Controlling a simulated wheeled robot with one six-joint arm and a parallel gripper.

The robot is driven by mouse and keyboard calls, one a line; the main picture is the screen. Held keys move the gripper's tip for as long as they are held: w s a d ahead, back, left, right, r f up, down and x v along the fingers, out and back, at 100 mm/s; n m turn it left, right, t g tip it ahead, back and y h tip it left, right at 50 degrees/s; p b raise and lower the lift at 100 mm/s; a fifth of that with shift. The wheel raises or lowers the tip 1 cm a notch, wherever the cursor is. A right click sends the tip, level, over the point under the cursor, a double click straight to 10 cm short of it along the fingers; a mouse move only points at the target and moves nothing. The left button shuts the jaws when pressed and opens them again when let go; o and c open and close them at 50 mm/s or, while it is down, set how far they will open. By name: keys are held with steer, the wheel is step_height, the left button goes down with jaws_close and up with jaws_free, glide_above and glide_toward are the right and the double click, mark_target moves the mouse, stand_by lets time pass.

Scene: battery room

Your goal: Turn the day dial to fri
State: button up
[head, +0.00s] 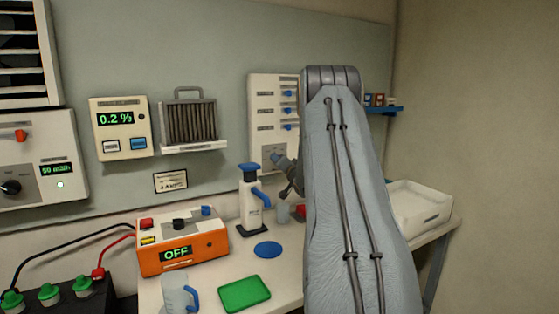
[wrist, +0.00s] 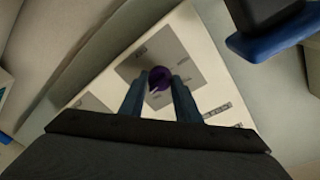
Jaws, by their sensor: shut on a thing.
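The wall panel (head: 260,112) carries several blue switches and, low down, a grey plate with the day dial. In the wrist view the day dial (wrist: 159,79) is a dark purple round knob on a grey plate (wrist: 178,58) with small labels around it, too small to read. My gripper (wrist: 158,85) has one blue-grey finger on each side of the knob and is shut on it. Which day the dial points to cannot be told.
My arm covers the panel's right side. A blue shelf (head: 385,109) with small items is right of it. Below stand a white pump bottle (head: 251,205), an orange box reading OFF (head: 182,246) and a white tray (head: 420,205). A blue-edged dark thing (wrist: 270,35) is near the upper right.

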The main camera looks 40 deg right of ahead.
steer(key=shift+m+p, duration=0.45)
steer(key=shift+m, duration=0.55)
steer(key=o, duration=1)
steer(key=shift+o, duration=0.2)
steer(key=b+v, duration=0.2)
steer(key=v, duration=0.6)
steer(key=shift+r, duration=0.1)
